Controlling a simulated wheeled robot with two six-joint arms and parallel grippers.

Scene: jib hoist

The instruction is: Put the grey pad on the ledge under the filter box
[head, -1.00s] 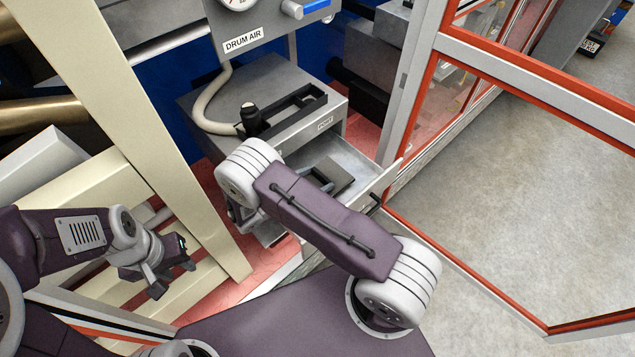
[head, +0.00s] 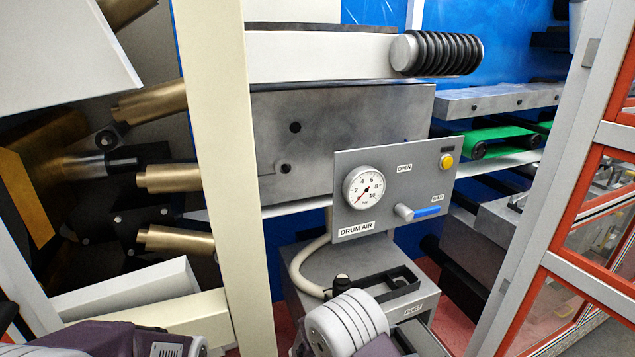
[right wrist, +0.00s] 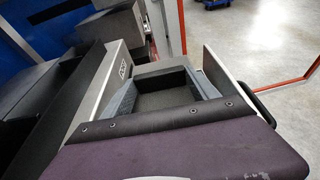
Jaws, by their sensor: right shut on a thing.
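In the right wrist view my right gripper (right wrist: 162,80) has its two grey fingers down in an open drawer (right wrist: 222,78), shut on the dark grey pad (right wrist: 165,98) between them. The pad's lower part is hidden by the gripper body. In the head view a grey metal box (head: 318,262) stands below the DRUM AIR panel; I cannot tell whether it is the filter box. I cannot make out the ledge for certain. My left gripper is out of view.
A pale hose (head: 303,270) curves to the box top. A cream post (head: 225,180) stands left. An orange-edged door frame (head: 545,290) stands right. Open floor (right wrist: 255,45) lies beyond the drawer.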

